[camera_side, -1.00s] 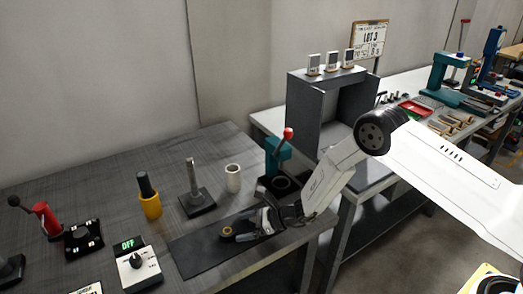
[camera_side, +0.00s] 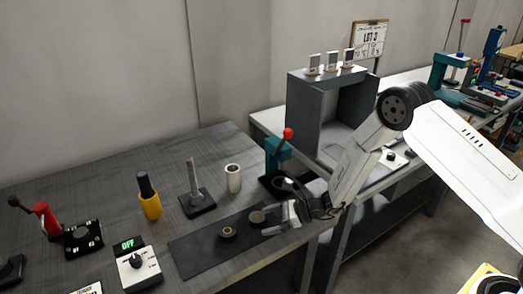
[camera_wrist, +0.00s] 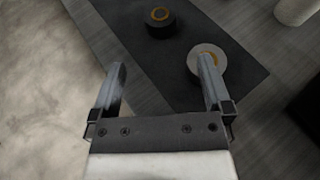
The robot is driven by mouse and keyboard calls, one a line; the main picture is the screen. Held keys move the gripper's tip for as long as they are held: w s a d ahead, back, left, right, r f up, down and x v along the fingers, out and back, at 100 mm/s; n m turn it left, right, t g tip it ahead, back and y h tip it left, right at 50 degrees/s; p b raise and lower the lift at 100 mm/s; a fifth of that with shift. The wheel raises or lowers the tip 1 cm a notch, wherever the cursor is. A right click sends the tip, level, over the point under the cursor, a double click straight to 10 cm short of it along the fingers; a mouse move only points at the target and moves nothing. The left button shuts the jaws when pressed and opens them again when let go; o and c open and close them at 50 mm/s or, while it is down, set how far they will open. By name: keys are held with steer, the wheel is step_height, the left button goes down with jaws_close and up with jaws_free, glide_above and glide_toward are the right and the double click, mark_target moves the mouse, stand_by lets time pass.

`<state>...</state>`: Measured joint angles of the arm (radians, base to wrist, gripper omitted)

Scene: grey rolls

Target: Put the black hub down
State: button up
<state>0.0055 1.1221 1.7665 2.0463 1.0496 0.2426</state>
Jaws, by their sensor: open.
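Two short round pieces lie flat and apart on the dark mat (camera_side: 207,256). One is a black round piece (camera_side: 227,233) with an orange ring on top; it shows at the top of the wrist view (camera_wrist: 160,22). The other, a round piece with a pale grey top and an orange centre (camera_wrist: 207,61), sits nearer my gripper (camera_side: 277,220); it shows dark in the side view (camera_side: 257,217). I cannot tell for sure which is the hub. My gripper is open, nothing between its fingers (camera_wrist: 160,68). Its right finger partly overlaps the pale-topped piece in the wrist view.
A teal press with a red knob (camera_side: 277,157) stands behind my gripper. A white cup (camera_side: 233,178), a metal post on a base (camera_side: 195,190) and a yellow-and-black tool (camera_side: 149,197) stand behind the mat. A control box (camera_side: 140,268) is at front left. The mat's left part is bare.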

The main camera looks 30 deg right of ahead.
stand_by(0.3)
steer(key=shift+s+a+r+n+g, duration=0.15)
steer(key=shift+s+r+n+g, duration=0.25)
steer(key=shift+n, duration=0.1)
steer(key=s+d+r+n+g+h, duration=0.3)
steer(key=s+r+n+g, duration=0.35)
steer(key=s+n, duration=0.45)
steer(key=s+d+r+n+t+h, duration=0.2)
steer(key=s+d+r+n+h, duration=0.6)
steer(key=s+d+n, duration=0.2)
steer(key=shift+s+d+n, duration=0.15)
steer(key=shift+d+n, duration=0.2)
steer(key=shift+n, duration=1.05)
